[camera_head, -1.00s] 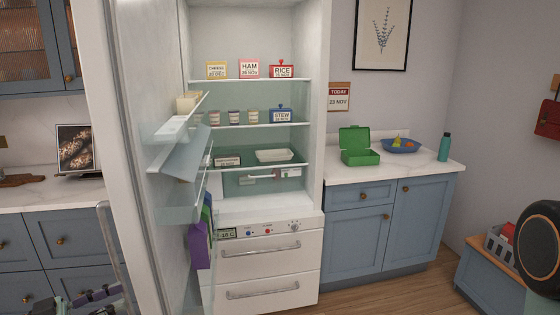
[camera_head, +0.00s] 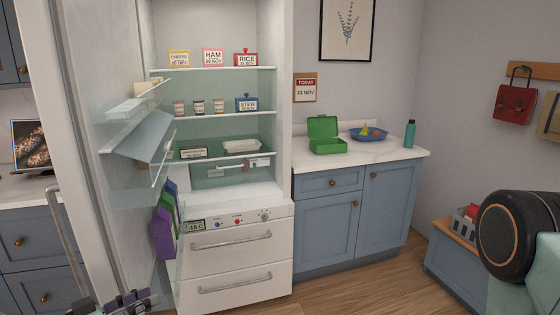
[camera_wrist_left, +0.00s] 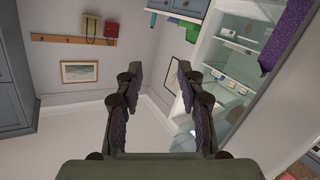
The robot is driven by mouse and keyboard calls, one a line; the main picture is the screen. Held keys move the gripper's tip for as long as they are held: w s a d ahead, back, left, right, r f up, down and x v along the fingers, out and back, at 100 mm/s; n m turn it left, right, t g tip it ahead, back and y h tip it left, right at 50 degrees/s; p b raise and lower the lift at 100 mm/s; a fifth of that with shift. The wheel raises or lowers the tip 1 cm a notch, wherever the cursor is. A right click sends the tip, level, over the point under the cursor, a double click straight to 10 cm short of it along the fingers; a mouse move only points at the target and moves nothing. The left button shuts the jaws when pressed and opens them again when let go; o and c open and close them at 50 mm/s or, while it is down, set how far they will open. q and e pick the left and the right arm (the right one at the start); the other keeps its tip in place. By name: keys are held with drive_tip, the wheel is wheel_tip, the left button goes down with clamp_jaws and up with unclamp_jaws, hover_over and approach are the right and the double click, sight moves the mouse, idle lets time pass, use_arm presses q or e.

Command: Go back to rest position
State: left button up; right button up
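My left gripper (camera_head: 122,303) shows only in part at the bottom left edge of the head view, in front of the open fridge door's lower part. In the left wrist view the two dark fingers of the left gripper (camera_wrist_left: 161,68) stand apart with nothing between them. The wrist picture is tilted. My right gripper is not in the head view; a dark round joint and pale green link of my arm show at the right edge.
The fridge (camera_head: 236,240) stands open, its glass-shelved door (camera_head: 95,150) swung out to the left. A green lunch box (camera_head: 328,146), a blue bowl (camera_head: 369,135) and a bottle (camera_head: 409,134) stand on the right counter. A low bench (camera_head: 440,262) is at right. Floor (camera_head: 350,288) shows in front of the cabinet.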

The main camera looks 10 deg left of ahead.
use_arm(q)
drive_tip(key=s+d+f+n+g+y+b, duration=0.25)
drive_tip(key=s+d+f, duration=0.3)
drive_tip(key=f, duration=0.45)
drive_tip(key=s+d+f+n+g+y+b, duration=0.1)
drive_tip(key=s+d+f+g+y+b, duration=0.2)
drive_tip(key=d+f, duration=0.55)
drive_tip(key=s+a+f+g+y+b, duration=0.1)
drive_tip(key=s+f+g+y+b, duration=0.1)
drive_tip(key=s, duration=0.9)
drive_tip(key=s+a+f+g+y+b, duration=0.1)
drive_tip(key=s+f+g+b, duration=0.3)
drive_tip(key=s+f, duration=0.5)
drive_tip(key=s+g+y, duration=0.1)
drive_tip(key=s+g, duration=0.1)
drive_tip(key=s, duration=0.1)
drive_tip(key=shift+s+n, duration=0.3)
drive_tip(key=shift+n, duration=0.05)
drive_tip(key=shift+a, duration=0.25)
